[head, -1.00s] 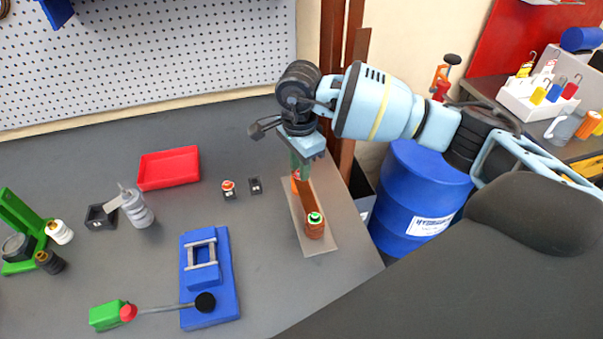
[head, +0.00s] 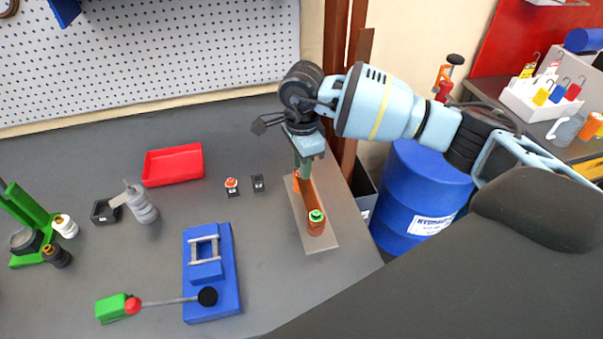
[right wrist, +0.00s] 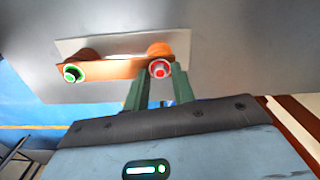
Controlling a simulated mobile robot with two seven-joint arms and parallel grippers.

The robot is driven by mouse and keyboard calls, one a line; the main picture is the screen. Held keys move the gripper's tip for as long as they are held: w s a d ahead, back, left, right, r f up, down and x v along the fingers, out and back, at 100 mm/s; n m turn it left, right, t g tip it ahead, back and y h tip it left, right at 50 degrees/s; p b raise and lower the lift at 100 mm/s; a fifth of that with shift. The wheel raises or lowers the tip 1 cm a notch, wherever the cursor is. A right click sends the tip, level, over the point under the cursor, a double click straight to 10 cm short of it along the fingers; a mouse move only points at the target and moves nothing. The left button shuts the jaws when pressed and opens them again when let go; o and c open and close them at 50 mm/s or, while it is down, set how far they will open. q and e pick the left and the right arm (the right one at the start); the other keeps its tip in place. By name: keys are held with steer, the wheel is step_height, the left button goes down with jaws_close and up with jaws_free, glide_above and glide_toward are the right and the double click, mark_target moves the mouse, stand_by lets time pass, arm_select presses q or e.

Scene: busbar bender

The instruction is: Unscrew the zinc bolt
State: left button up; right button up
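A copper-coloured busbar (head: 308,192) lies on a pale plate (head: 320,239) at the table's right side. A bolt with a green ring (head: 316,215) stands at its near end, and shows at the left in the right wrist view (right wrist: 72,73). A bolt with a red ring (right wrist: 159,69) is at the other end. I cannot tell which is zinc. My right gripper (head: 303,175) points down at the far end; its green fingertips (right wrist: 160,75) lie on both sides of the red-ringed bolt. I cannot tell if they press on it. My left gripper is out of view.
A red tray (head: 172,165) is left of the plate. Two small dark holders (head: 258,183) stand between them, one with a red-topped piece (head: 231,183). A blue bender (head: 211,275) with a lever is nearer. A blue drum (head: 425,195) stands beyond the table's right edge.

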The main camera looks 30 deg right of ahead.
jaws_close()
steer(key=shift+f+n+b, duration=0.2)
steer(key=shift+n+b, duration=0.2)
steer(key=shift+n, duration=0.7)
steer(key=shift+n+b, duration=0.3)
steer(key=shift+n, duration=0.9)
steer(key=shift+r+n, duration=0.1)
steer(key=shift+n, duration=0.5)
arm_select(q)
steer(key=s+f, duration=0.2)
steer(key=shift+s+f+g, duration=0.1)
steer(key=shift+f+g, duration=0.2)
arm_select(e)
steer(key=shift+r, duration=0.1)
